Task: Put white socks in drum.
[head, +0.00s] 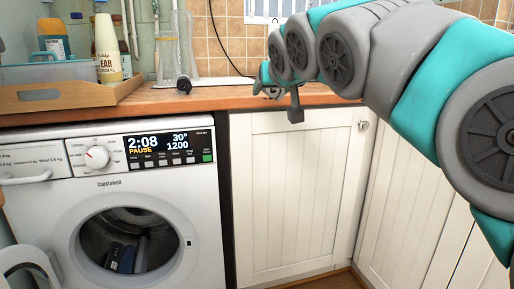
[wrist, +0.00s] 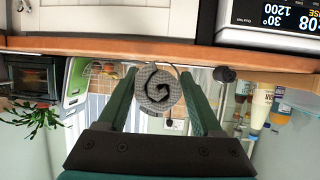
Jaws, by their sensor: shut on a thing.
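My gripper (wrist: 158,82) is shut on a rolled bundle of white socks (wrist: 155,97), which looks pale grey with a dark spiral fold, in the wrist view. One green finger is on each side of it. In the head view my gripper (head: 283,95) is above the wooden counter's front edge, right of the washing machine (head: 185,245), and the socks cannot be made out there. The machine's drum (head: 133,217) shows through the round opening at lower left, with dark bluish items (head: 125,259) inside. The gripper is higher than the drum and well to its right.
The wooden counter (head: 215,99) runs above the machine and the white cupboard (head: 285,195). A wooden tray (head: 85,98) with bottles stands on it at left. A white rounded part (head: 28,258) juts in at lower left.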

